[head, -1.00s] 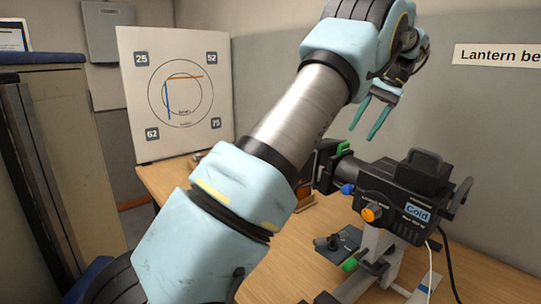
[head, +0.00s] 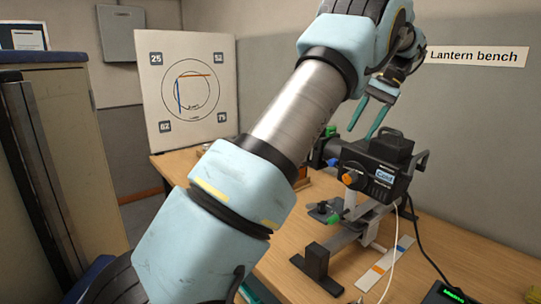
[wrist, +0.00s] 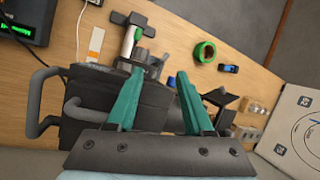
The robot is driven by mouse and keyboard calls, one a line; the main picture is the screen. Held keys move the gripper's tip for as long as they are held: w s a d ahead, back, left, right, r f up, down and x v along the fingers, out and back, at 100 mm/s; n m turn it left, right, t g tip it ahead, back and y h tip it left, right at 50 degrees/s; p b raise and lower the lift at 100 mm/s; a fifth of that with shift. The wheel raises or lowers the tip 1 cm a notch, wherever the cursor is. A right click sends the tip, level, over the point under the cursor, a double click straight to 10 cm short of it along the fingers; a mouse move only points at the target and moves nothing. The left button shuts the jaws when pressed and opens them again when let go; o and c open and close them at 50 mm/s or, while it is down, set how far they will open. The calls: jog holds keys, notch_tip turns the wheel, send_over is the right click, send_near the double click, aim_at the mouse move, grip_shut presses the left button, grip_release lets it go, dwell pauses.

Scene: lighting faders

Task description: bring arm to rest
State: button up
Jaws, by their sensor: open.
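My gripper (head: 360,133) is open, with two teal fingers apart and nothing between them. In the wrist view my gripper (wrist: 160,75) points down over the bench, and the dark lantern body (wrist: 88,103) lies beneath and left of the fingers. I cannot tell the exact gap to it. My arm crosses the middle of the head view and hides part of the bench.
The wooden bench (head: 318,218) carries a grey stand, a striped strip (head: 385,263) and a black box with a green display (head: 450,294). A target board (head: 190,128) stands at the back left. A cabinet (head: 70,150) is at left. Open air lies above the lantern.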

jog(key=s+a+f+n+h+b, duration=0.1)
jog(key=a+f+h, duration=0.1)
jog(key=a+f, duration=0.55)
jog(key=a+f+n+h+b, duration=0.15)
jog(key=a+f, duration=0.25)
jog(key=a, duration=0.7)
jog(key=s+a+f+n+t+h+b, duration=0.1)
jog(key=s+a+f, duration=0.4)
jog(key=s, duration=0.3)
jog(key=s+a+f+n+t+h+b, duration=0.1)
jog(key=s+a+f+n, duration=0.1)
jog(key=s+a+f, duration=0.4)
jog(key=s+a, duration=0.1)
jog(key=s, duration=0.1)
jog(key=shift+s+a+b, duration=0.2)
jog(key=shift+s+b, duration=0.2)
jog(key=shift+c, duration=0.2)
